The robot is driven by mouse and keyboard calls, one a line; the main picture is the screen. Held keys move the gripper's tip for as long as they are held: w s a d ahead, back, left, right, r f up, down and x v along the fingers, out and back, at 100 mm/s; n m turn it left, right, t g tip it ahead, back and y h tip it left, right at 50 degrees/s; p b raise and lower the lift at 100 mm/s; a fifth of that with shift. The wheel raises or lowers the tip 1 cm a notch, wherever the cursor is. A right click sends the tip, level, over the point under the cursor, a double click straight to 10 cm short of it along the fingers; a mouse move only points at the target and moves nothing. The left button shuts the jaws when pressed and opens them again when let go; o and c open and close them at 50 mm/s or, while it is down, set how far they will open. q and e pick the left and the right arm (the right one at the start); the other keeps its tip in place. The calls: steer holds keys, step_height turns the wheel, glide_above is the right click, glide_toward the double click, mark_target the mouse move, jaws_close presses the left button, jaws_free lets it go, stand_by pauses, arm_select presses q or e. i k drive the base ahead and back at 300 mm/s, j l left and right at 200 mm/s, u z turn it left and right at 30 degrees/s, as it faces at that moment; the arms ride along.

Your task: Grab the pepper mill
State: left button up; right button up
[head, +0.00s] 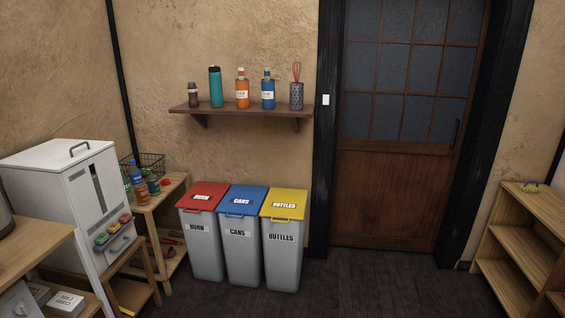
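A small dark brown and glass shaker-like item, which looks like the pepper mill (193,96), stands upright at the left end of the wall shelf (243,110). A teal bottle (216,88) stands just to its right, with a small gap between them. Neither of my grippers shows in the head view.
The shelf also holds an orange bottle (242,92), a blue bottle (268,93) and a patterned holder (296,96) with a whisk. Red, blue and yellow-lidded bins (283,245) stand below it. A side table (157,203) is at left. Dark floor (345,285) is clear before the door.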

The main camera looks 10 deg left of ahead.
mark_target(193, 101)
steer(key=i+u, duration=0.3)
steer(key=i, duration=0.2)
steer(key=i+u, duration=0.3)
steer(key=i, duration=0.25)
steer(key=i+l+u, duration=0.25)
steer(key=i, duration=0.4)
steer(key=z, duration=0.05)
